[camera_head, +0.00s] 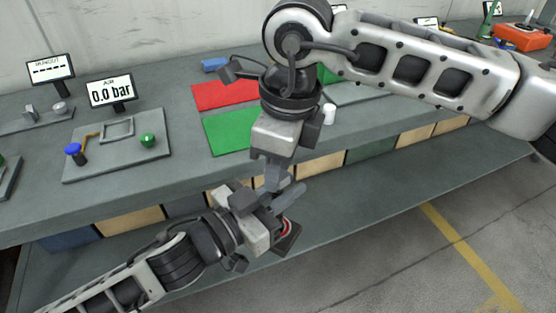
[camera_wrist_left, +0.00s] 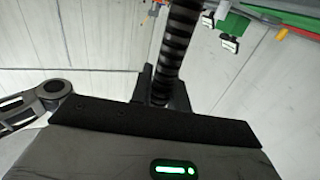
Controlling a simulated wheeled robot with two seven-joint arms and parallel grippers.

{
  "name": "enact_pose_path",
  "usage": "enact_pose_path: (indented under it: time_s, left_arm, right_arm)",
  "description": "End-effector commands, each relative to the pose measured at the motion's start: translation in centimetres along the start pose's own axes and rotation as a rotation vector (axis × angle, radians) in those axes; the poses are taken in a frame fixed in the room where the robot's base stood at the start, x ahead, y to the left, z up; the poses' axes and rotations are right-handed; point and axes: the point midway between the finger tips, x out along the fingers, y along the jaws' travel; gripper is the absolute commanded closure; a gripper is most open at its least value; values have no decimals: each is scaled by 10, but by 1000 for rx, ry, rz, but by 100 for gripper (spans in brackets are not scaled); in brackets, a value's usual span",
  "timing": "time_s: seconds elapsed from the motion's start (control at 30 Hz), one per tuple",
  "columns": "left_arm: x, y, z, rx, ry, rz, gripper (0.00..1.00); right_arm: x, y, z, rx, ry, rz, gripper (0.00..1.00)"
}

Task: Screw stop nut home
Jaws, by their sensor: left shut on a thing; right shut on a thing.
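My left gripper (camera_head: 276,212) is at the front of the bench, above the lower shelf. In the left wrist view a dark ribbed rod (camera_wrist_left: 176,50), which looks like a screw thread, stands up between its dark fingers (camera_wrist_left: 160,92). A dark block with a red ring (camera_head: 288,236) shows just beyond this gripper in the head view. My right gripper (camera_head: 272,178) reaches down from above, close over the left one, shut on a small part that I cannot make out. The stop nut cannot be told apart; the grippers hide most of the held parts.
A red mat (camera_head: 225,94) and a green mat (camera_head: 230,132) lie on the bench. A white cylinder (camera_head: 328,113) stands beside my right gripper. A plate with a blue knob (camera_head: 73,149) and a green knob (camera_head: 147,140) is at left. The air display (camera_head: 110,92) reads 0.0 bar.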

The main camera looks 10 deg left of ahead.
Motion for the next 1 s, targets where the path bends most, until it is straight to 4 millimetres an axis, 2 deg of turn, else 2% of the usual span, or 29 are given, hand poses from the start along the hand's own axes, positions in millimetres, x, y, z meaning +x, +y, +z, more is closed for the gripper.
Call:
enact_pose_path:
  time_s: [0.57,0.9,1.0]
  left_arm:
    - [0,1,-4,3,9,4,100]
    - [0,1,-4,3,9,5,100]
    - [0,2,-4,3,9,5,100]
  right_arm:
    - [0,1,2,1416,-5,-168,91]
    - [1,0,3,2306,-7,-270,91]
    - [1,-1,3,2515,-6,-294,91]
